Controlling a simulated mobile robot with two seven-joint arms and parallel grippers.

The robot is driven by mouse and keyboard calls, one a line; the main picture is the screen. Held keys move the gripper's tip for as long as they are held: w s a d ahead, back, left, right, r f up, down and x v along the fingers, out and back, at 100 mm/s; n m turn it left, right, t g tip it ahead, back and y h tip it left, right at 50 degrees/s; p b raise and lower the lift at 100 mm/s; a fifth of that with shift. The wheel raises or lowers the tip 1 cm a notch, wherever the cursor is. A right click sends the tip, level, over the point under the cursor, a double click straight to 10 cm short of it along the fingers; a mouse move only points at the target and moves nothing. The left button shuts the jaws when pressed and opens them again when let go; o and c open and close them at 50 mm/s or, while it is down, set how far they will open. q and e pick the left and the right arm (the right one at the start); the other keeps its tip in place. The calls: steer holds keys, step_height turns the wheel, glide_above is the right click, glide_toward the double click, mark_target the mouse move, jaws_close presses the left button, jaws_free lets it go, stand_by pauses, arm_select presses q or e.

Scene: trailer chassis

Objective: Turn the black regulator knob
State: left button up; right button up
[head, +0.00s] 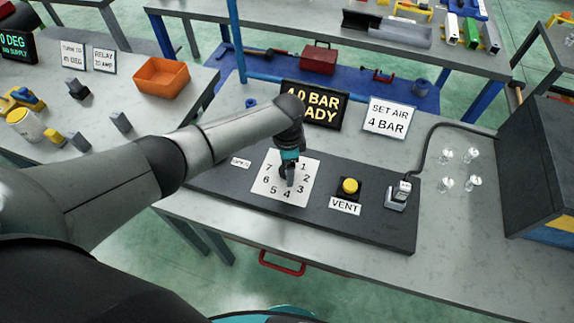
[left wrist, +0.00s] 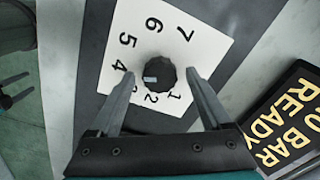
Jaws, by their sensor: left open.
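The black regulator knob (left wrist: 160,72) is round with a pale mark on its left side, roughly toward the 3–4 side. It sits on a white dial plate (left wrist: 205,57) numbered 1 to 7, also in the head view (head: 262,186). My left gripper (left wrist: 160,77) is open, with one fingertip on each side of the knob; gaps show between them and the knob. In the head view my left gripper (head: 289,178) points down over the dial and largely hides the knob. A display (head: 315,103) reads 4.0 BAR READY. My right gripper is not in view.
A sign (head: 388,118) reads SET AIR 4 BAR. On the dark panel (head: 300,215) are a yellow VENT button (head: 350,186) and a grey fitting (head: 397,196) with a black cable. Several clear pieces stand right of the panel, before a dark box (head: 535,150).

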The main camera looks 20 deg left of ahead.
arm_select(q)
step_height(320, 180, up, 15)
steer(key=p, duration=0.1)
steer(key=shift+s, duration=0.2)
stand_by(0.5)
steer(key=shift+d, duration=0.1)
